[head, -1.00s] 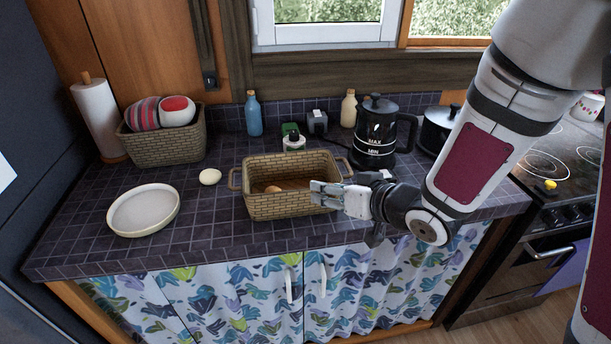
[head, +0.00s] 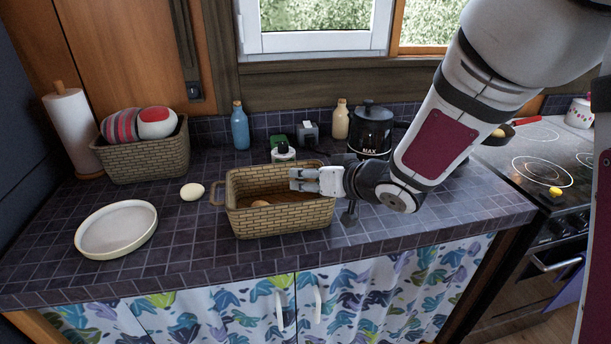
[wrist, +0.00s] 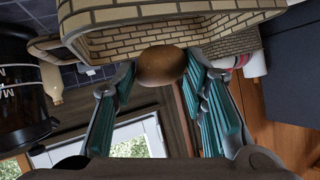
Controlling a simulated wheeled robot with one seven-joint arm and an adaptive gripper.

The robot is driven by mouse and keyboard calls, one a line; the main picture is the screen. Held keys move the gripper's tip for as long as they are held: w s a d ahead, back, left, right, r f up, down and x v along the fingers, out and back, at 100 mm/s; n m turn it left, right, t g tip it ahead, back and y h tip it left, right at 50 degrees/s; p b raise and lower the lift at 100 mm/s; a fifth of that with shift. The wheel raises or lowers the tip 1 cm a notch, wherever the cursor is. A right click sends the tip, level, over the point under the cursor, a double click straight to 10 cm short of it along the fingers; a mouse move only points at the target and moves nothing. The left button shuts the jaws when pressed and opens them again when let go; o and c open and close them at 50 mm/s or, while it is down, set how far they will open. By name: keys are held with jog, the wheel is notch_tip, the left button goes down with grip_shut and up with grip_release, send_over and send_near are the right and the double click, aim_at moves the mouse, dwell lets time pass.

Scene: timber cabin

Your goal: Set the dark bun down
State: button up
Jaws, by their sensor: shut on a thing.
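My gripper (head: 297,180) is above the right half of the wicker basket (head: 285,221), its fingers pointing left. In the wrist view, the brown bun (wrist: 161,66) sits between the two fingertips, and my gripper (wrist: 160,72) is shut on it. The basket's woven wall (wrist: 170,14) shows behind the bun.
A pale plate (head: 118,250) and a whitish round item (head: 192,192) are left of the basket. The front counter strip is clear.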

aim_at(304, 179)
jog(key=w+f, duration=0.1)
jog(key=w+a+f, duration=0.1)
jog(key=w, duration=0.1)
jog(key=w+f, duration=0.2)
jog(key=shift+a, duration=0.4)
jog(key=shift+f+b, duration=0.45)
jog(key=shift+f, duration=0.1)
jog(key=o, duration=0.8)
jog(key=shift+f, duration=0.1)
